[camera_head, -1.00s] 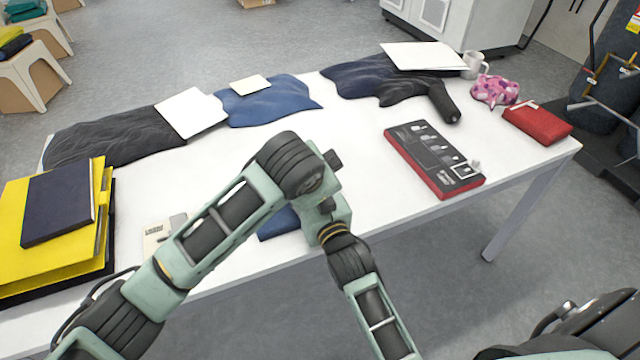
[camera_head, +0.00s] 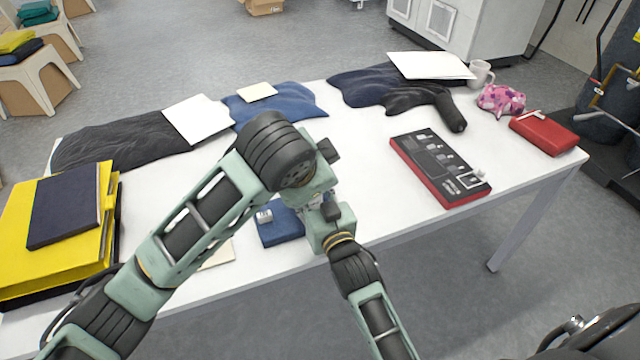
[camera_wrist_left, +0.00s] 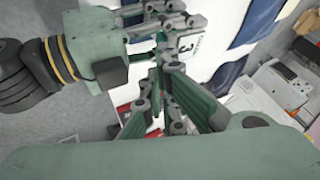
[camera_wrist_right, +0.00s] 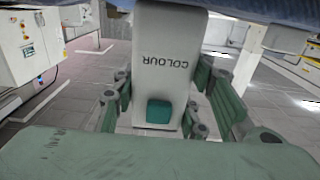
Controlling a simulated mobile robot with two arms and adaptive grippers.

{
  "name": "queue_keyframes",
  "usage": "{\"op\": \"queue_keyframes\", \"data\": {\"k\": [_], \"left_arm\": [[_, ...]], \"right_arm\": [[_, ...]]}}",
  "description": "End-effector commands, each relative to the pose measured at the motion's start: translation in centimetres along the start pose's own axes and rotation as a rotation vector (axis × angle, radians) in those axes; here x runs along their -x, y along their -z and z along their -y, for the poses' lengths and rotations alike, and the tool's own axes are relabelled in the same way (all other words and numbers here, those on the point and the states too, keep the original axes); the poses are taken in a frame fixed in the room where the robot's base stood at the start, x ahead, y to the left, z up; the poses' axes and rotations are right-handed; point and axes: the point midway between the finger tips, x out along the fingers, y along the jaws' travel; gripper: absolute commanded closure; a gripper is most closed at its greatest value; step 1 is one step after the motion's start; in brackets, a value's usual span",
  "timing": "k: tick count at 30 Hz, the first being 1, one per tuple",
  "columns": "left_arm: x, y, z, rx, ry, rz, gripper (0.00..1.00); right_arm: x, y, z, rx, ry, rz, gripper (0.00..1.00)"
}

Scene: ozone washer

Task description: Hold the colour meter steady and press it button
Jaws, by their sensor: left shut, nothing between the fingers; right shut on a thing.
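The colour meter (camera_wrist_right: 165,75) is a white device with COLOUR lettering and a teal button (camera_wrist_right: 159,111) on its face, in the right wrist view. My right gripper (camera_wrist_right: 162,100) is shut on it, a finger on each side. Its far end is close to blue cloth (camera_wrist_right: 240,8); I cannot tell if they touch. In the left wrist view my left gripper (camera_wrist_left: 161,67) is shut and empty, close to my right gripper's fingers (camera_wrist_left: 160,25). I cannot tell whether it touches the meter. In the head view my arms hide most of both grippers and the meter.
A white table (camera_head: 350,150) holds a blue folded cloth (camera_head: 280,228) beside my grippers. A red-black sample case (camera_head: 440,167) lies to the right. The table's middle is clear.

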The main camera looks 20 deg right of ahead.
Motion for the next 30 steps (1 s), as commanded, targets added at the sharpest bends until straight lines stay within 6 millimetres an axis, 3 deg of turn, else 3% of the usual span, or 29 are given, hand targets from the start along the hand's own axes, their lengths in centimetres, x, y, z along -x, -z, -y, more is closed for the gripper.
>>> {"op": "queue_keyframes", "data": {"k": [7, 28, 29, 30], "left_arm": [[2.4, -0.1, 0.0, 0.001, 0.0, 0.001, 1.0], [2.5, 0.0, 0.0, 0.0, 0.0, 0.001, 1.0], [2.5, 0.0, 0.0, 0.0, 0.0, 0.001, 1.0], [2.5, 0.0, 0.0, 0.0, 0.0, 0.001, 1.0]], "right_arm": [[0.0, -0.1, 0.0, 0.0, 0.0, 0.002, 0.97], [0.0, -0.1, 0.0, 0.0, 0.0, 0.002, 0.97], [0.0, -0.1, 0.0, 0.0, 0.0, 0.002, 0.58], [0.0, -0.1, 0.0, 0.0, 0.0, 0.002, 0.54]]}}
